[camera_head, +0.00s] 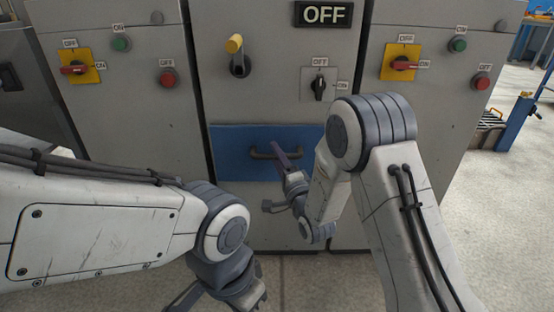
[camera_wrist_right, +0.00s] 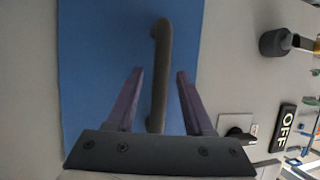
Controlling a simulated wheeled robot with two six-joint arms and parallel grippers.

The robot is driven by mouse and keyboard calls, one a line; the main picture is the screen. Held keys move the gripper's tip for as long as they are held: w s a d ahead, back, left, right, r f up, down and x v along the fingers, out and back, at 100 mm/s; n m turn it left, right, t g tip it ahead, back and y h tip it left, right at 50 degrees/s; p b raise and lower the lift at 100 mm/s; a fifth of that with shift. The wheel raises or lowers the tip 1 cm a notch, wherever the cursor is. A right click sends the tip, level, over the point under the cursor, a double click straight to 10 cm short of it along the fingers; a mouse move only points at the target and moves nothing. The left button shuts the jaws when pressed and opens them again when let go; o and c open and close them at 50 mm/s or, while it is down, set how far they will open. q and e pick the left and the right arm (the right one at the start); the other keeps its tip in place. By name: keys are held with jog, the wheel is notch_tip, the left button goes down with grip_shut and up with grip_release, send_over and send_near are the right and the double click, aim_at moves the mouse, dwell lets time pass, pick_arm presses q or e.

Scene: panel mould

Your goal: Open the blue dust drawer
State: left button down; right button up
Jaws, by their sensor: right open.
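The blue dust drawer (camera_head: 228,165) is set low in the middle grey cabinet, its front flush with the panel as far as I can see. Its dark bar handle (camera_head: 262,155) runs across the front, and in the right wrist view the handle (camera_wrist_right: 160,55) lies between my spread fingers. My right gripper (camera_head: 283,153) is at the handle, open, with a finger on each side of the bar; the right wrist view shows both fingertips (camera_wrist_right: 159,72) apart. My left gripper (camera_head: 215,295) hangs low at the bottom edge, away from the drawer, its fingertips partly cut off.
Above the drawer are a yellow-tipped lever (camera_head: 235,45), a black rotary switch (camera_head: 319,87) and an OFF sign (camera_head: 324,14). Side cabinets carry red switches on yellow plates (camera_head: 76,68) and push buttons. Open floor (camera_head: 500,200) lies at the right.

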jog(key=shift+c, duration=0.4)
grip_shut()
dwell(1.1)
